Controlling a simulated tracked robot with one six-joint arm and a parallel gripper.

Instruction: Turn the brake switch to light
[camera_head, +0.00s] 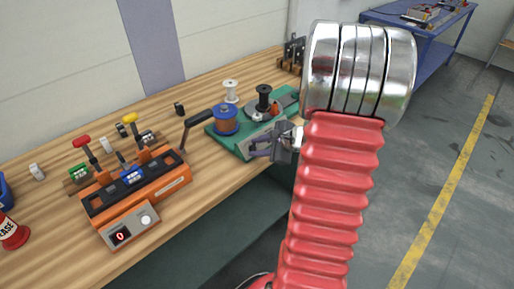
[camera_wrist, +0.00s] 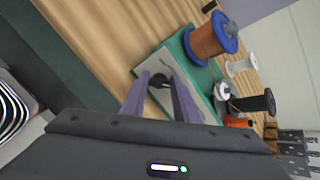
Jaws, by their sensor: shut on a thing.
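The brake switch is a small black knob (camera_wrist: 159,80) on the light grey sloping panel (camera_wrist: 196,86) of the green-based machine (camera_wrist: 143,66). In the wrist view my gripper (camera_wrist: 160,82) has its two purple-grey fingers on either side of the knob and is shut on it. Any markings around the knob are too small to read, so its setting cannot be told. In the head view my gripper (camera_head: 254,148) reaches the front panel of the green base (camera_head: 222,139) from the right, and its fingers hide the knob.
A blue spool (camera_head: 226,121) and a black spool (camera_head: 264,98) stand on the green base, with a white spool (camera_head: 231,91) behind. An orange device (camera_head: 138,187) with a counter stands to the left on the wooden bench (camera_head: 60,222).

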